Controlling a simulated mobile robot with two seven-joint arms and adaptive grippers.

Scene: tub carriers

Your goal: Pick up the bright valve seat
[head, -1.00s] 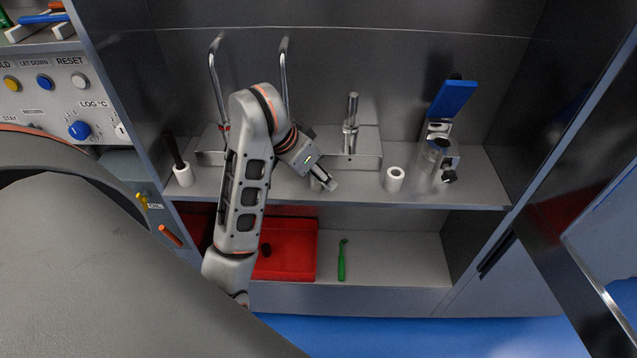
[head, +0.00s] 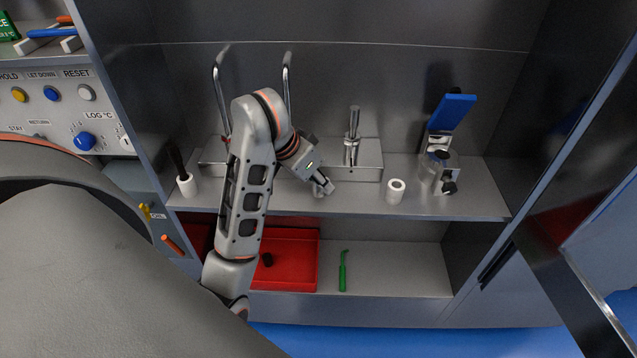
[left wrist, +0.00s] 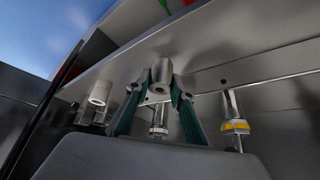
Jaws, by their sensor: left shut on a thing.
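The bright valve seat is a small shiny metal cylinder with a hole in its end. In the left wrist view the valve seat (left wrist: 161,74) sits between the two green-sided fingers of my left gripper (left wrist: 160,88). In the head view my left gripper (head: 325,186) is over the front part of the shelf, shut on the valve seat (head: 318,192), which is mostly hidden by the fingers. I cannot tell whether it touches the shelf. My right gripper is in neither view.
A white ring-shaped cylinder (head: 396,191) stands on the shelf (head: 360,205) to the right. Behind are a metal tray with upright posts (head: 352,135) and a blue-handled clamp device (head: 452,112). Below lie a red tray (head: 300,284) and a green tool (head: 343,272).

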